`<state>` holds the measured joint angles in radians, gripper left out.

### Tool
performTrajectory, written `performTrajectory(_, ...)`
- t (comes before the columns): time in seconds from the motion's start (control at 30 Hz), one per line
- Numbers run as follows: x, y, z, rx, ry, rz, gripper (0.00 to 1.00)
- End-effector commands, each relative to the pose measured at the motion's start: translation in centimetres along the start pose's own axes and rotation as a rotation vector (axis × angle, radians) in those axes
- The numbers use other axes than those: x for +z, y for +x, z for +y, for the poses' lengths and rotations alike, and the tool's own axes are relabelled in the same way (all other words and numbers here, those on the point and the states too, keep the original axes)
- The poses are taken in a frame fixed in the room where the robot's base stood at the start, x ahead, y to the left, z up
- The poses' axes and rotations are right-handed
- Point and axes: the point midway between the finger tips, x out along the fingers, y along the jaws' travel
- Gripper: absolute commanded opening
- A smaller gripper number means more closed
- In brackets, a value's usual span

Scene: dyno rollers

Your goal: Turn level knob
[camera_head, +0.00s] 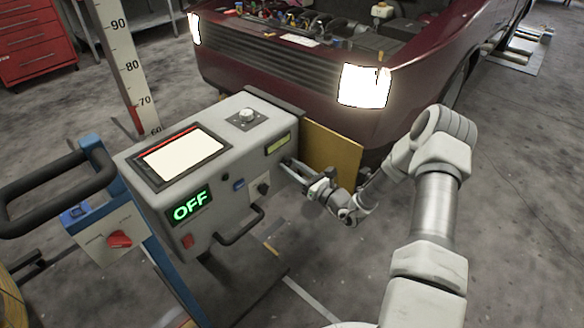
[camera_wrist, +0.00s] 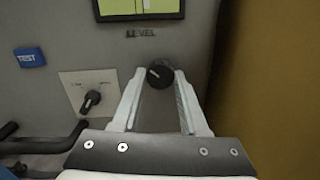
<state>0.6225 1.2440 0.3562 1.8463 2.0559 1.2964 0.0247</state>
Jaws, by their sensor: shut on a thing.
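The level knob (camera_wrist: 159,74) is a round black knob with a pale mark, below the word LEVEL on the grey face of the machine (camera_head: 228,130). My gripper (camera_wrist: 160,80) reaches up to this face, and its two fingertips are on either side of the knob, shut on it. In the head view my gripper (camera_head: 292,166) is at the right end of the machine's front, below a small yellow-green display (camera_head: 278,144). There the fingers hide the knob.
A second black knob (camera_wrist: 90,101) on a white plate and a blue TEST button (camera_wrist: 30,57) are to the left. A black handle (camera_head: 238,226) juts from the front. A tan panel (camera_head: 332,150) and a dark red car (camera_head: 300,75) stand close by.

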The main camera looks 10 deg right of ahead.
Motion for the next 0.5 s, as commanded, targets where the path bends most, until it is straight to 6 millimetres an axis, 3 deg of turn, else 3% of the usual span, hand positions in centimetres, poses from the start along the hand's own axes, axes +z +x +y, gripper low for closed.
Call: performTrajectory(0.5,-0.19,-0.08,-0.12,0.022,-0.363,-0.012,0.0)
